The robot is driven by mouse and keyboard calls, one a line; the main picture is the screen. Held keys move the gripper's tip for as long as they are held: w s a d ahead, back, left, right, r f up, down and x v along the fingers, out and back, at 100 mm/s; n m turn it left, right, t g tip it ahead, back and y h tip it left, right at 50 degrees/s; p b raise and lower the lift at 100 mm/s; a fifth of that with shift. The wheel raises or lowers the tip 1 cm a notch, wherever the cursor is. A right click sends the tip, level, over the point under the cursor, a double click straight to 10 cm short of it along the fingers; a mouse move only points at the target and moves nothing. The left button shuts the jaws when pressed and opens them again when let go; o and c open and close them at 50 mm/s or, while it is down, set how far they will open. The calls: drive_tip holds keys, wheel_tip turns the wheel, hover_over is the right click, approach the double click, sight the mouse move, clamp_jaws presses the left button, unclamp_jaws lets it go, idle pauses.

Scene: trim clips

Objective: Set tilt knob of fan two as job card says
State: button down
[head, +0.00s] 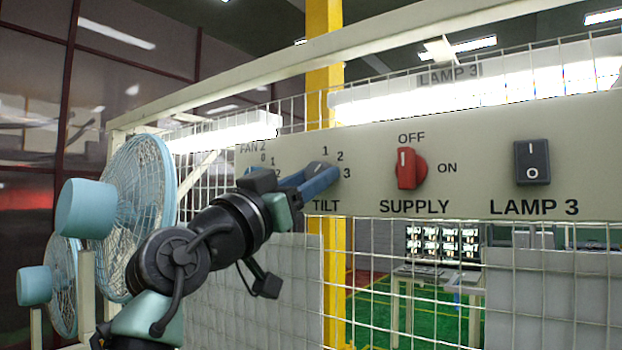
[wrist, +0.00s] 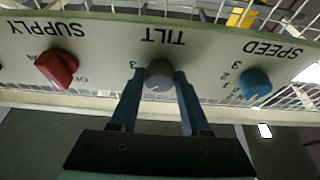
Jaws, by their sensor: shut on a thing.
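The grey tilt knob (wrist: 159,74) sits on the pale panel under the upside-down word TILT in the wrist view. My gripper (wrist: 157,86) has its two blue fingers on either side of the knob, shut on it. In the head view my gripper (head: 320,178) reaches the panel above the word TILT and covers most of the knob (head: 316,166). The numbers 1, 2 and 3 show around it. I cannot tell for sure which number the knob points at. A FAN 2 label (head: 252,148) stands at the panel's left. I see no readable job card.
A blue speed knob (wrist: 255,83) and a red supply knob (wrist: 57,68) flank the tilt knob. The red knob (head: 408,168) and a black LAMP 3 rocker switch (head: 532,162) are to the right. Two blue fans (head: 140,215) stand left, close to my arm. Wire mesh backs the panel.

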drive_tip(key=shift+n+y, duration=0.3)
drive_tip(key=shift+n, duration=0.3)
drive_tip(key=n+y+p, duration=0.1)
drive_tip(key=n, duration=0.2)
drive_tip(key=n+t+y+p, duration=0.1)
drive_tip(key=n+y, duration=0.1)
drive_tip(key=n, duration=0.1)
drive_tip(key=n+y+p, duration=0.1)
drive_tip(key=n+p, duration=0.1)
drive_tip(key=n, duration=0.1)
drive_tip(key=shift+s+d+r+t+y, duration=0.15)
drive_tip(key=shift+d+r+t+y, duration=0.15)
drive_tip(key=shift+t, duration=0.1)
drive_tip(key=shift+f+n+y+p, duration=0.15)
drive_tip(key=shift+n+y+p, duration=0.35)
drive_tip(key=shift+n, duration=0.7)
drive_tip(key=shift+a, duration=0.1)
drive_tip(key=shift+c, duration=1.9)
unclamp_jaws()
